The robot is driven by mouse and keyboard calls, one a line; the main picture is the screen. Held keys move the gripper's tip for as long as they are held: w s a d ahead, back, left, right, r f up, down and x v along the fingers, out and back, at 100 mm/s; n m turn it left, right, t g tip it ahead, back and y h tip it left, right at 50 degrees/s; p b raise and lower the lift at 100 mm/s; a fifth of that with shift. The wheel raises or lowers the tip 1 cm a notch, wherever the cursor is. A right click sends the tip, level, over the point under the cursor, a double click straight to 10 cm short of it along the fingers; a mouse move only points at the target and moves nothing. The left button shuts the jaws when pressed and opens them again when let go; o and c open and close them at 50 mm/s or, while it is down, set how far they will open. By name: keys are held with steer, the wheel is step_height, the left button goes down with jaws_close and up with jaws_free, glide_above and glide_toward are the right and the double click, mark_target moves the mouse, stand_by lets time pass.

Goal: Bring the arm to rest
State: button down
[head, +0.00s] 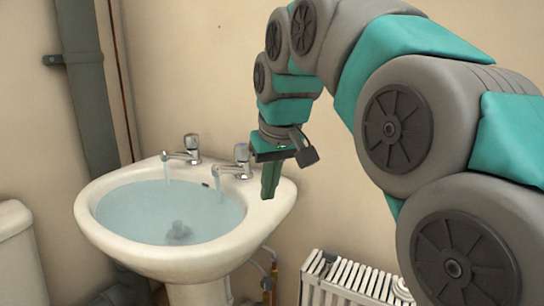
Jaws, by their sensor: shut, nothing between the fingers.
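My arm reaches in from the right side of the head view and bends down at its end. My gripper (269,192) points down over the right rim of the white sink (150,262). Its fingers are together and nothing shows between them. I cannot tell whether the fingertips touch the rim or are in front of it. My arm's large joints cover much of the right half of the view.
The basin holds water (150,210) with a grey object (178,231) in it. The left tap (190,148) and right tap (241,158) both run. A radiator (350,285) stands at lower right, a dark pipe (88,100) and white cistern (18,255) at left.

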steer(key=s+d+f+m+g, duration=0.1)
steer(key=s+d+f, duration=0.4)
steer(key=s+f, duration=0.3)
steer(key=s+d+f+m+g+h, duration=0.1)
steer(key=s+d+f+m+g, duration=0.1)
steer(key=s+d+f, duration=0.3)
steer(key=s+d+f+m+g, duration=0.1)
steer(key=s+d+f, duration=0.4)
steer(key=s+f, duration=0.8)
steer(key=s+g, duration=0.1)
steer(key=s, duration=0.3)
steer(key=shift+d+f+m+h, duration=0.25)
steer(key=shift+d+m+h, duration=0.05)
